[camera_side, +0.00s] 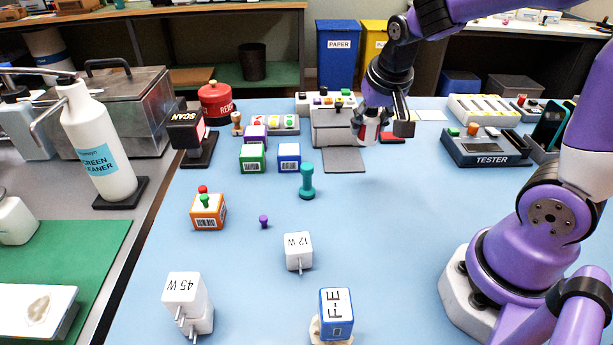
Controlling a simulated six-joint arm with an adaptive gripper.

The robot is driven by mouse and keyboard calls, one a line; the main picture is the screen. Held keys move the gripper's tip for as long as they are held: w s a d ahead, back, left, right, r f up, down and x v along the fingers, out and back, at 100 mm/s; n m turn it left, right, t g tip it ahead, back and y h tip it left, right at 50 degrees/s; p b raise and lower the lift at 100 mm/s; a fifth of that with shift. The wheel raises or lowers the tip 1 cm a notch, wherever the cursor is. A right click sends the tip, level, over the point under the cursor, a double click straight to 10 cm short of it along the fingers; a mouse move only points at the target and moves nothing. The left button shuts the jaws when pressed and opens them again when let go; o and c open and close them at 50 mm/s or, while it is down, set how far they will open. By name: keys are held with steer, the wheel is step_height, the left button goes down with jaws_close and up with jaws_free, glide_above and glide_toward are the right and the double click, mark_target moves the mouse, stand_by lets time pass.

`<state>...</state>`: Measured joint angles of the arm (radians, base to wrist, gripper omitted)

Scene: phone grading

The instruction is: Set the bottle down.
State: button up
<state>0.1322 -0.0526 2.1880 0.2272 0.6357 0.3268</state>
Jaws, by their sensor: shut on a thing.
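My gripper (385,117) is at the upper middle of the side view, above the far part of the blue table. It is shut on a small white and dark-red bottle (368,126), which is partly hidden by the fingers. The bottle is beside the right of a grey box-shaped device (333,127). I cannot tell whether its base touches the table. A large white screen cleaner bottle (100,150) with a blue label stands on a black pad at the left, far from my gripper.
A red block (392,138) lies close to the gripper. A tester (487,148) stands to the right. Coloured boxes (252,157) and a teal peg (307,182) stand left of centre. A 12 W charger (298,251) is nearer. The blue table (400,215) is clear at centre right.

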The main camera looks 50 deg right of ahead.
steer(key=d+f, duration=0.2)
steer(key=d, duration=0.1)
steer(key=d+f, duration=0.2)
steer(key=d, duration=0.1)
steer(key=d+f, duration=0.2)
steer(key=d, duration=0.2)
steer(key=shift+s, duration=0.2)
steer(key=shift+f, duration=2)
steer(key=shift+f, duration=0.1)
steer(key=o, duration=1.2)
steer(key=shift+c, duration=0.2)
steer(key=v, duration=1.2)
steer(key=s+a+r+n+t+y, duration=0.1)
steer(key=s+a+r+n, duration=0.1)
steer(key=a, duration=0.6)
steer(key=s+a+r+n+y, duration=0.1)
steer(key=s+a+r+n, duration=0.1)
steer(key=a+n, duration=0.3)
steer(key=s+a, duration=0.1)
steer(key=a, duration=0.2)
steer(key=shift+r+t+y, duration=0.3)
steer(key=shift+t, duration=0.1)
